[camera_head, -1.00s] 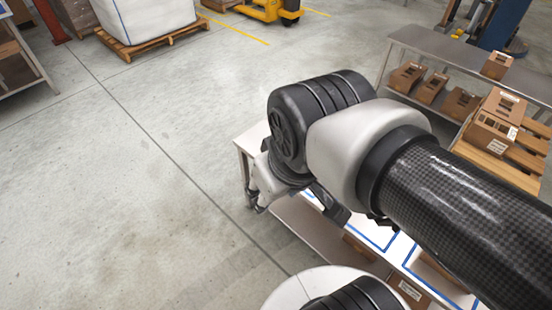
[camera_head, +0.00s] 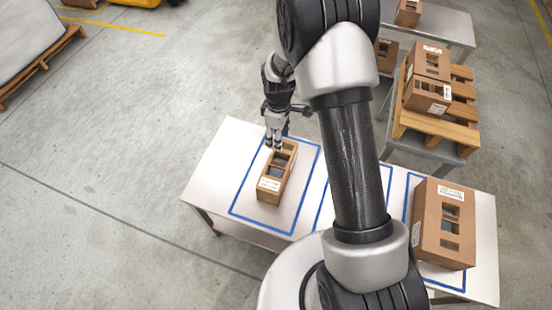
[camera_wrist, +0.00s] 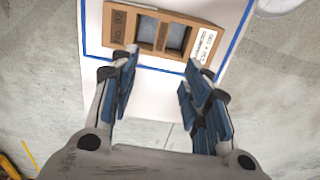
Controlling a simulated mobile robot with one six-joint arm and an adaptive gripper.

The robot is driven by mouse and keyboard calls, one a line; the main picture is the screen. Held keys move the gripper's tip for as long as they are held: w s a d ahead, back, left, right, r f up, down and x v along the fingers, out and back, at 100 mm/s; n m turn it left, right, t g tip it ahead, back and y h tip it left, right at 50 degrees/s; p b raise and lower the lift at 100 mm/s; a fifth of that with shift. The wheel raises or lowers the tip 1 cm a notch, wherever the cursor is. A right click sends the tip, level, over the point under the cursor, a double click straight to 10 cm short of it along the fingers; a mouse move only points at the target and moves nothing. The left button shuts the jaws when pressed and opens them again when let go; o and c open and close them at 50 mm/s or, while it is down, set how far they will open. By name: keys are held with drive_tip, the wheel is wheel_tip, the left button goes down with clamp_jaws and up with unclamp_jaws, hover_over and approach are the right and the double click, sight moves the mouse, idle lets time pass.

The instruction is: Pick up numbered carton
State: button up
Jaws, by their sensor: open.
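A brown carton (camera_head: 277,172) with square openings in its top lies inside a blue-outlined area at the left of the white table (camera_head: 222,160). In the wrist view the same carton (camera_wrist: 163,36) shows a "No." marking at its left end and a white label at its right end. My gripper (camera_head: 274,143) is over the far end of the carton in the head view. In the wrist view my gripper (camera_wrist: 160,72) is open and empty, its blue-padded fingers apart below the carton's near edge. Whether a fingertip touches the carton I cannot tell.
A larger carton (camera_head: 444,223) stands at the table's right end in another blue outline. Behind, a wooden pallet (camera_head: 435,125) bears stacked cartons (camera_head: 428,78). My arm hides the table's middle. Open floor (camera_head: 110,180) lies to the left.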

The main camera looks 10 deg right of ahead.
sight(278, 164)
wheel_tip(278, 164, down, 13)
drive_tip(key=b, duration=0.3)
drive_tip(key=shift+f, duration=0.1)
wheel_tip(278, 164, down, 5)
drive_tip(key=b, duration=0.2)
drive_tip(key=shift+s+f+b, duration=0.1)
drive_tip(key=shift+b, duration=0.2)
clamp_jaws()
idle(0.6)
